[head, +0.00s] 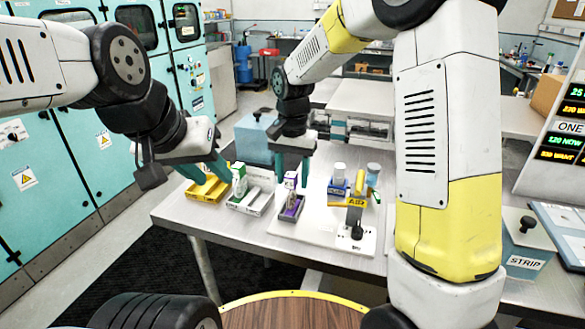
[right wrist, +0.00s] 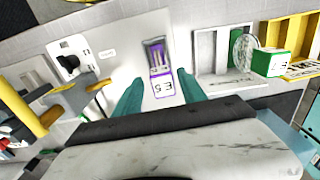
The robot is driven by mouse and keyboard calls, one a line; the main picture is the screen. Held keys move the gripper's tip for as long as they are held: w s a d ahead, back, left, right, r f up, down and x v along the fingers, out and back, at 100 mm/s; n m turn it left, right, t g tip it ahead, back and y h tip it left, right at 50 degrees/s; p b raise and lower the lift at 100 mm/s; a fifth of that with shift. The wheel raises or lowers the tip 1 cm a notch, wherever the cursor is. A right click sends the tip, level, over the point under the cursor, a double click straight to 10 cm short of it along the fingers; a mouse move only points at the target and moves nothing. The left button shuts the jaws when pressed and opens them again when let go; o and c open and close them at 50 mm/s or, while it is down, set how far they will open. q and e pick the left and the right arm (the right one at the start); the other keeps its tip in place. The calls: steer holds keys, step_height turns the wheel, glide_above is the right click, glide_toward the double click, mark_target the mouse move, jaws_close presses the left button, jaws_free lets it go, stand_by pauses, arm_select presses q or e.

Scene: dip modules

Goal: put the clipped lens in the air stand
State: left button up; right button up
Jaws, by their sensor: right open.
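A round clear lens (right wrist: 243,50) shows in the right wrist view beside a green-topped white clip block (right wrist: 272,62). In the head view this clip (head: 239,178) stands upright at the grey-white stand (head: 248,203).
A white board (head: 315,232) bears a black-knobbed device (head: 356,234) and blue and yellow holders with white cylinders (head: 339,173). A blue-grey box (head: 256,137) stands behind the stands. A STRIP bin (head: 526,245) is at right. The table's front edge is near.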

steer(key=shift+r, duration=0.1)
step_height(320, 180, up, 12)
steer(key=s+d+n+t+y, duration=0.1)
steer(key=s+d+n+t, duration=0.1)
steer(key=s+d, duration=0.5)
steer(key=s+d+r+n+t+y, duration=0.1)
steer(key=s+d+n+t, duration=0.1)
steer(key=s+d+t, duration=0.2)
steer(key=s+d, duration=0.3)
steer(key=s, duration=0.5)
steer(key=shift+s+r, duration=0.3)
steer(key=shift+s, duration=0.05)
